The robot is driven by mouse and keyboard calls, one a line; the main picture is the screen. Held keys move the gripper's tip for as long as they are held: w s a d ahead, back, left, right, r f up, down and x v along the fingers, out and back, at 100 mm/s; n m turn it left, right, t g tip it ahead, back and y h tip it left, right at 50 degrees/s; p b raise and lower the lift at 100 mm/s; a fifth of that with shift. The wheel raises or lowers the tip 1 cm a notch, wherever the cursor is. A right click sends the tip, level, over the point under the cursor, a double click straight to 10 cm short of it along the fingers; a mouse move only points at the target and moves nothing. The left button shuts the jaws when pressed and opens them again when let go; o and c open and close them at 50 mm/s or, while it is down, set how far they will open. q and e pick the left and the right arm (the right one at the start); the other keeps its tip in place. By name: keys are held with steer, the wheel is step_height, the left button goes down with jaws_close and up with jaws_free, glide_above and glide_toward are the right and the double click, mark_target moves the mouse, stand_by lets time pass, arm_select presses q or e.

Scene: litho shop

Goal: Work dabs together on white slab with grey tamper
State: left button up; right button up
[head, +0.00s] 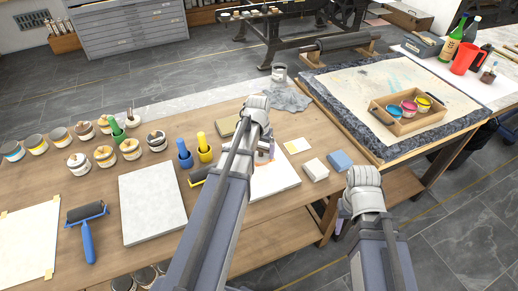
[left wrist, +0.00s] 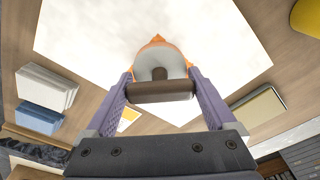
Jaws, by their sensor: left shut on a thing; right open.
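The white slab (head: 285,181) lies on the bench in front of me, partly hidden by my left arm in the head view. It fills the upper part of the left wrist view (left wrist: 90,40). My left gripper (left wrist: 160,92) is shut on the brown bar handle of the grey tamper (left wrist: 160,66), over the slab. Orange colour (left wrist: 157,41) shows at the tamper's far edge and sides; other dabs are not clear to me. Whether the tamper touches the slab I cannot tell. My left gripper also shows in the head view (head: 266,150). My right gripper (head: 341,227) is open, off the bench's front edge.
A white block (head: 315,170) and a blue block (head: 340,160) sit right of the slab. A yellow-marked card (head: 297,146) lies behind them. A pale slab (head: 152,201), a black roller (head: 87,213) and several paint pots stand left. A tray of inks (head: 407,113) is far right.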

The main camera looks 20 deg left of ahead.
arm_select(q)
steer(key=shift+s+d+f, duration=0.1)
steer(key=shift+s+d, duration=0.05)
steer(key=shift+d, duration=0.6)
steer(key=shift+c, duration=0.9)
steer(key=shift+w+d, duration=0.25)
steer(key=shift+w, duration=0.7)
steer(key=shift+w+a, duration=0.4)
steer(key=shift+w, duration=0.25)
steer(key=shift+a, duration=0.1)
steer(key=shift+w+a, duration=0.25)
steer(key=shift+a, duration=0.4)
steer(key=shift+s+a, duration=0.45)
steer(key=shift+a, duration=0.15)
